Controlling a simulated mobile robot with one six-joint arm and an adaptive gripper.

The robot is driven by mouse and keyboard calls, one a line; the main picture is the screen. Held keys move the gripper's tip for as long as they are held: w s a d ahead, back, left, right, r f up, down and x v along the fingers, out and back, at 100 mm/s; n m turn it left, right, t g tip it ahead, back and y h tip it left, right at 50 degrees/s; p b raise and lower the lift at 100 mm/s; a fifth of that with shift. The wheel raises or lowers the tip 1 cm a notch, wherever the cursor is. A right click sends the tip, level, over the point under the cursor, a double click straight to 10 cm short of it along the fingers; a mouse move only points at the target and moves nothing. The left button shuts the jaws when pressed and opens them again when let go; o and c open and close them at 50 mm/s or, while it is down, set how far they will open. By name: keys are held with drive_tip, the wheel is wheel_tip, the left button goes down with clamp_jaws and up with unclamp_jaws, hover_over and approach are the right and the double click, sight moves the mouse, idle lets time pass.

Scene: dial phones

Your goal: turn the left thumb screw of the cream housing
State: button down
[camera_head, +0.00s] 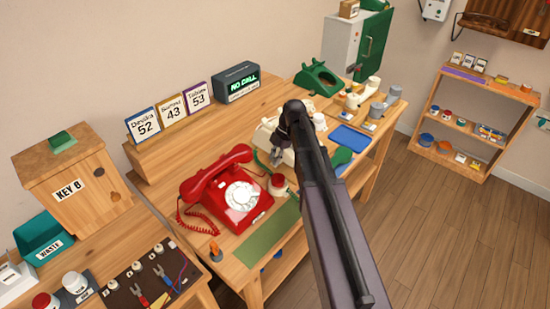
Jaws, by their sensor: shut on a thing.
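The cream housing (268,137) stands on the wooden table, just behind and right of the red phone. My dark arm crosses in front of it and hides much of its right part. My gripper (277,162) points down at the front left of the housing. Its jaws are shut on the left thumb screw, which is too small and covered to make out. The right thumb screw cannot be made out either.
A red dial phone (228,190) sits close left of my gripper. A green phone (317,78) stands behind. A green mat (268,236) lies in front, and a blue tray (350,138) lies right of my arm. Number cards (170,110) line the back.

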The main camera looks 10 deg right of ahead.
drive_tip(key=m, duration=0.2)
drive_tip(key=m+t, duration=0.1)
drive_tip(key=m, duration=0.1)
drive_tip(key=shift+s+t, duration=0.15)
drive_tip(key=shift+t, duration=0.15)
drive_tip(key=m+t, duration=0.1)
drive_tip(key=m, duration=0.3)
drive_tip(key=m+t+h, duration=0.1)
drive_tip(key=m+t, duration=0.1)
drive_tip(key=m, duration=0.2)
drive_tip(key=shift+m, duration=0.3)
drive_tip(key=shift+m+t+h, duration=0.3)
drive_tip(key=shift+m+h, duration=0.2)
drive_tip(key=shift+m, duration=1.1)
drive_tip(key=shift+c, duration=2.4)
unclamp_jaws()
drive_tip(key=shift+c, duration=0.3)
